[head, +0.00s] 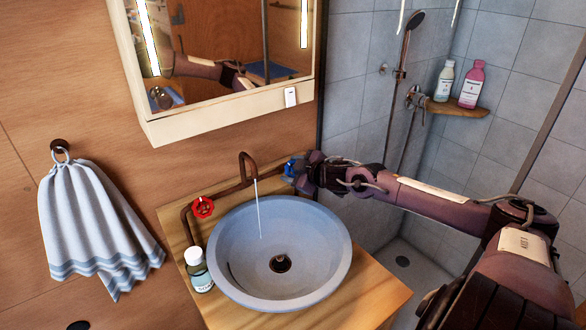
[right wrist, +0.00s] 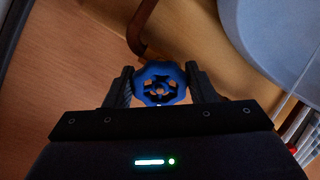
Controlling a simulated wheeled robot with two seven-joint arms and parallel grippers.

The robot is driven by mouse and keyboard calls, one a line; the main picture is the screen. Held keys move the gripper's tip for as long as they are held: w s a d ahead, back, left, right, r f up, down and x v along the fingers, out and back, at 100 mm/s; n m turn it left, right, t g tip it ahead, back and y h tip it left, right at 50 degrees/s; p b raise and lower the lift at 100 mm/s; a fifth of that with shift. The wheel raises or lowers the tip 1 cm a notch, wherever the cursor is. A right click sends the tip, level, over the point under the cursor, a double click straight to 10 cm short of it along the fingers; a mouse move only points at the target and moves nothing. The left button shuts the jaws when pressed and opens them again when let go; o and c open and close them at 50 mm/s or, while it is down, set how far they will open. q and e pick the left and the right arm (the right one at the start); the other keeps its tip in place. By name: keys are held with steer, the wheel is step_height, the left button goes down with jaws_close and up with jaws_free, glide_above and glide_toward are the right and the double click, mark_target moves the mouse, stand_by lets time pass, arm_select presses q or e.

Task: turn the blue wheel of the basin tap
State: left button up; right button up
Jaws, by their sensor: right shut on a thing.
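The blue wheel (head: 289,168) of the basin tap is at the right end of the copper pipe, behind the basin. My right gripper (head: 297,172) reaches it from the right. In the right wrist view the blue wheel (right wrist: 160,72) sits between the two fingers of my right gripper (right wrist: 160,86), which is shut on it. The copper spout (head: 246,160) stands at the back of the basin, and a thin white stream (head: 259,212) falls from it into the bowl. A red wheel (head: 203,207) is on the left of the pipe. My left gripper is out of view.
The round grey-blue basin (head: 325,262) sits on a wooden counter (head: 385,292). A small bottle (head: 197,268) stands at its left. A mirror cabinet (head: 220,112) hangs above. A striped towel (head: 95,225) hangs at the left, and a tiled shower is behind my right arm.

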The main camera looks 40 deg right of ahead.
steer(key=n, duration=0.3)
steer(key=shift+n, duration=0.4)
steer(key=n+b, duration=0.1)
steer(key=n, duration=0.1)
steer(key=shift+n, duration=0.4)
steer(key=n+b, duration=0.1)
steer(key=n, duration=0.1)
steer(key=shift+f+n+g+y, duration=0.1)
steer(key=shift+n+g+y, duration=0.2)
steer(key=shift+n+b, duration=0.85)
steer(key=shift+n, duration=0.95)
steer(key=o, duration=1)
steer(key=shift+c, duration=0.2)
steer(key=shift+r, duration=0.2)
